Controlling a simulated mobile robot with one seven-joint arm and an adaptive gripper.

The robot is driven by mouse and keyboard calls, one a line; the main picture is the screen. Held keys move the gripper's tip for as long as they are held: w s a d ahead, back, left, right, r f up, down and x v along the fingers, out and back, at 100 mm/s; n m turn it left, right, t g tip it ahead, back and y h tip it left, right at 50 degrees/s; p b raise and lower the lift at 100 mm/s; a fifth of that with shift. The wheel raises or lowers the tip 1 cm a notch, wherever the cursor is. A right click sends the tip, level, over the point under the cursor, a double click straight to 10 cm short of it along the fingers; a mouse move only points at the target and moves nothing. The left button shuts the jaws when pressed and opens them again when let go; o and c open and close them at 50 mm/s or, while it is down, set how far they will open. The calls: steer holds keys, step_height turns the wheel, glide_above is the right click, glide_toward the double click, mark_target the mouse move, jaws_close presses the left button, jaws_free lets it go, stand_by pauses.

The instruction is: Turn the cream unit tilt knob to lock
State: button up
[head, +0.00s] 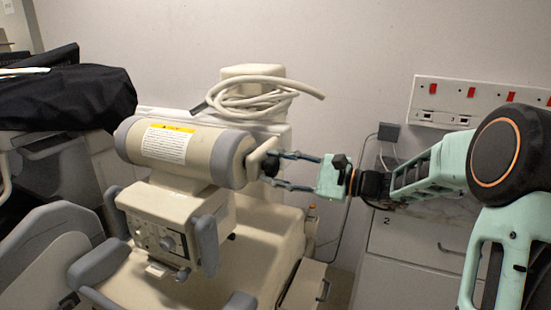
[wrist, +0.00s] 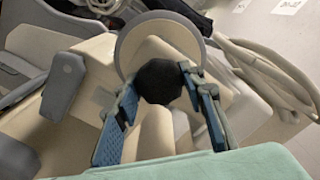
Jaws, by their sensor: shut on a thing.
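The cream unit (head: 178,151) is a cream and grey machine with a horizontal cylinder and a label with a yellow strip. Its black tilt knob (wrist: 159,81) sits at the grey-rimmed right end of the cylinder, and it also shows small in the head view (head: 270,164). My gripper (head: 279,170) reaches in from the right, its two fingers on either side of the knob. In the wrist view my gripper (wrist: 155,88) is shut on the knob, the right finger against its edge. The knob's marks and lock position cannot be made out.
A coiled cream cable (head: 255,97) lies on top of the unit behind the cylinder. A black-covered cart (head: 65,95) stands at the left. A wall socket panel (head: 455,101) and a drawer cabinet (head: 410,245) are at the right, behind my arm.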

steer(key=shift+m+p, duration=0.45)
steer(key=shift+m, duration=0.15)
steer(key=o, duration=1.2)
steer(key=shift+c, duration=0.2)
steer(key=shift+d, duration=0.1)
steer(key=v, duration=1.1)
steer(key=shift+s+d, duration=0.15)
steer(key=shift+d, duration=0.25)
